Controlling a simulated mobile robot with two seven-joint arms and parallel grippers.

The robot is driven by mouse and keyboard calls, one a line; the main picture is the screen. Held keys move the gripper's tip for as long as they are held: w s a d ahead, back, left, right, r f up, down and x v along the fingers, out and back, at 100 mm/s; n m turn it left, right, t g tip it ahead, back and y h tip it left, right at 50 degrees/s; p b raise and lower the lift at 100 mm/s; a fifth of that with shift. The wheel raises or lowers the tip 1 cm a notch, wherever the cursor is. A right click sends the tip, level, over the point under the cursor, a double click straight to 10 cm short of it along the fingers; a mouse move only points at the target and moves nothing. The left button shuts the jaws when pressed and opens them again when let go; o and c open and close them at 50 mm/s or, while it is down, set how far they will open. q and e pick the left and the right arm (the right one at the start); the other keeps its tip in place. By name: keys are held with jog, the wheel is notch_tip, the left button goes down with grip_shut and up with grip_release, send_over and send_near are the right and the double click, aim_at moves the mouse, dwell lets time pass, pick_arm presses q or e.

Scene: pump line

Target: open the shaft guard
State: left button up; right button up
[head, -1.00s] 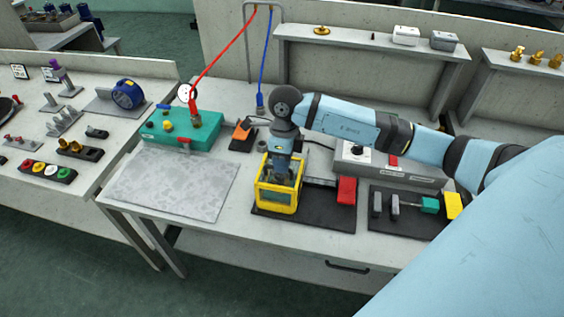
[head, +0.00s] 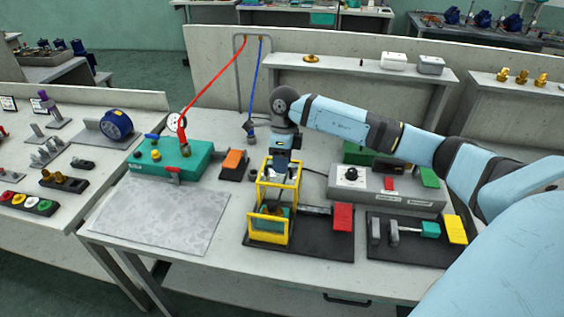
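The shaft guard, a yellow frame (head: 267,237), stands on a black base plate (head: 310,243) at the middle of the bench in the head view. Part of its frame now rises behind and above the lower front part, so it looks swung up. Dark and teal parts show inside the lower part. My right gripper (head: 281,163) points down at the top of the raised frame, at or touching its upper bar. Its fingertips are dark and partly lost against the frame, so I cannot tell whether they grip it. My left gripper is not in view.
A red block (head: 342,217) sits right of the guard. A grey control box (head: 385,190) stands behind it. A teal box (head: 172,160) with a red hose and an orange-black pedal (head: 234,163) are at left. A grey mat (head: 160,215) is clear.

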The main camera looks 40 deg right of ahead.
jog(key=shift+w+d+r, duration=0.1)
jog(key=shift+r, duration=0.4)
notch_tip(320, 180, up, 13)
jog(key=w+d, duration=0.1)
jog(key=d, duration=0.1)
jog(key=shift+w+f+b, duration=0.2)
jog(key=shift+w+b, duration=0.1)
jog(key=shift+a, duration=0.1)
